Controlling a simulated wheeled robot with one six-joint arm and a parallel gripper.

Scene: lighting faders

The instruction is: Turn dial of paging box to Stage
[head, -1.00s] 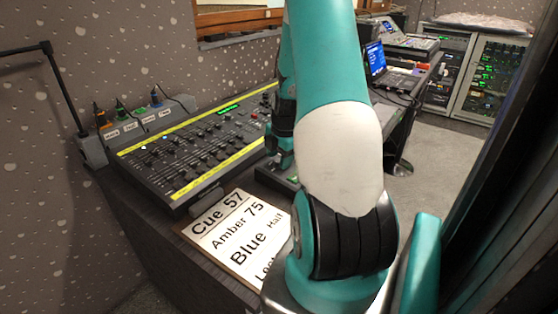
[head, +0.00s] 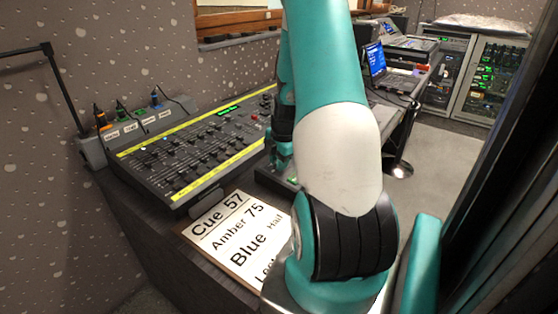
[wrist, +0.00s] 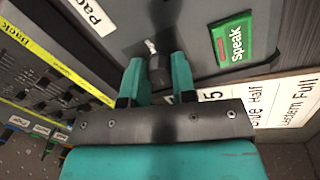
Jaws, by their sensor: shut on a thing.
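The paging box (wrist: 198,38) is a grey box with a "Pag…" label, partly cut off, and a green "Speak" button (wrist: 232,40). Its dial (wrist: 158,72) is a dark round knob between my fingers, with a small white mark just beyond it. My gripper (wrist: 157,66) is shut on the dial, one teal finger on each side. I cannot read any position names around the dial, so its setting cannot be told. In the head view the box (head: 262,174) shows only partly behind my arm, with my gripper (head: 281,160) down at it.
The fader console (head: 190,150) with yellow strips lies left of the box. A cue sheet (head: 235,235) lies in front of it. A laptop (head: 375,58) and equipment racks (head: 485,75) stand farther back. A wall borders the left side.

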